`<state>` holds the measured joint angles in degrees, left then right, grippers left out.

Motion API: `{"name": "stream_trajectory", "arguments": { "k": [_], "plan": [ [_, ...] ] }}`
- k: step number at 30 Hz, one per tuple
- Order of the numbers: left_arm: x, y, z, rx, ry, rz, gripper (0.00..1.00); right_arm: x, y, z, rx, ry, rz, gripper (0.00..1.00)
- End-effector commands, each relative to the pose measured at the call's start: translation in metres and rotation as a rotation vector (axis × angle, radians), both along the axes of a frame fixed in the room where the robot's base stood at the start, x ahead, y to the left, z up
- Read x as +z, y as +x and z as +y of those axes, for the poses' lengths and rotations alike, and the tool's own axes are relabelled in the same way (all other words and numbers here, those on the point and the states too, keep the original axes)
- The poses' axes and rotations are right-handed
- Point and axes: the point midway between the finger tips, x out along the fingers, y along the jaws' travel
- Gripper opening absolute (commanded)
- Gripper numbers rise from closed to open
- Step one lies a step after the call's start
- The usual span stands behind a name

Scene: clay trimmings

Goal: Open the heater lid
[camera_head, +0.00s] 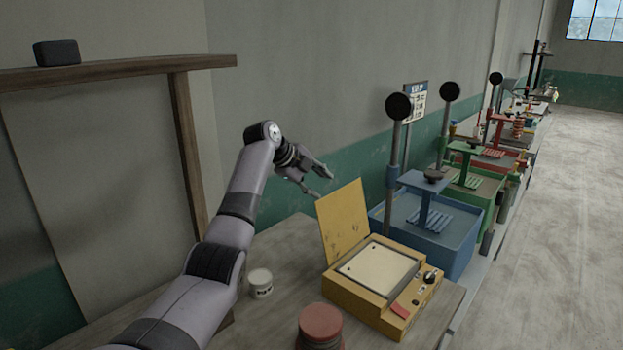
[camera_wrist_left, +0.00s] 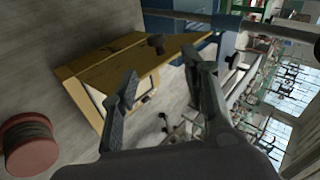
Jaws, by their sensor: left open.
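The heater is a yellow box (camera_head: 352,297) on the table, with a pale square plate (camera_head: 378,268) on top and knobs at its front right. Its yellow lid (camera_head: 343,220) stands raised, roughly upright, at the back left edge. My left gripper (camera_head: 326,183) is open and empty, above and behind the lid's top edge, apparently apart from it. In the left wrist view the open fingers (camera_wrist_left: 165,85) show in front of the yellow lid (camera_wrist_left: 120,62). My right gripper is in neither view.
A red-topped spool (camera_head: 320,322) and a small white jar (camera_head: 260,282) stand on the table left of the heater. A blue bin (camera_head: 455,255) with a press stand is close on its right. Green and red stations continue beyond. A wooden frame (camera_head: 188,150) stands at left.

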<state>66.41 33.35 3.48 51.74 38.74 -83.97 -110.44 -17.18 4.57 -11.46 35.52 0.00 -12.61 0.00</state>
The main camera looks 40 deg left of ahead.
Motion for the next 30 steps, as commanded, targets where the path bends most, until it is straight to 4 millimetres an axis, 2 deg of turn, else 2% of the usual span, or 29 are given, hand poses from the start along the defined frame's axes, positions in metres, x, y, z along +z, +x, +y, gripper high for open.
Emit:
{"name": "stream_trajectory", "arguments": {
  "k": [3, 9, 30],
  "plan": [
    [0.011, -0.012, 0.004, 0.001, 0.001, 0.0, 0.42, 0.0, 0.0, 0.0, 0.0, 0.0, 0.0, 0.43],
    [0.019, -0.02, 0.004, -0.002, 0.0, 0.002, 0.42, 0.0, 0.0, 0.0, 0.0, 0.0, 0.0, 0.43],
    [0.019, -0.02, 0.004, -0.001, -0.001, 0.002, 0.42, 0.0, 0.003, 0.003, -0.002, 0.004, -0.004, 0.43]
  ]
}}
